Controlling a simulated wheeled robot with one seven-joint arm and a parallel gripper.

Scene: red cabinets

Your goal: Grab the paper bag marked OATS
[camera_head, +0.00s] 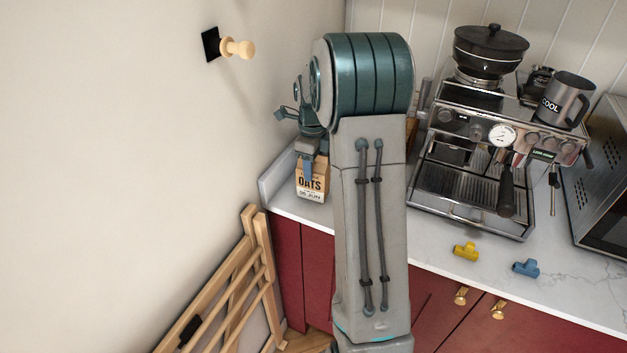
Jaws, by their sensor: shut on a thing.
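The paper bag marked OATS (311,188) is brown with a white lower label and stands upright at the left end of the white counter. My gripper (309,162) is at the top of the bag, coming from above, and is shut on it. One finger shows against the front of the bag; the other is hidden. My arm covers the counter just right of the bag. I cannot tell whether the bag's base touches the counter.
An espresso machine (474,170) stands right of my arm, with a black pot (490,45) and a COOL mug (565,98) on top. Yellow (466,251) and blue (526,268) pipe fittings lie on the counter front. A wooden folding rack (237,280) leans at left.

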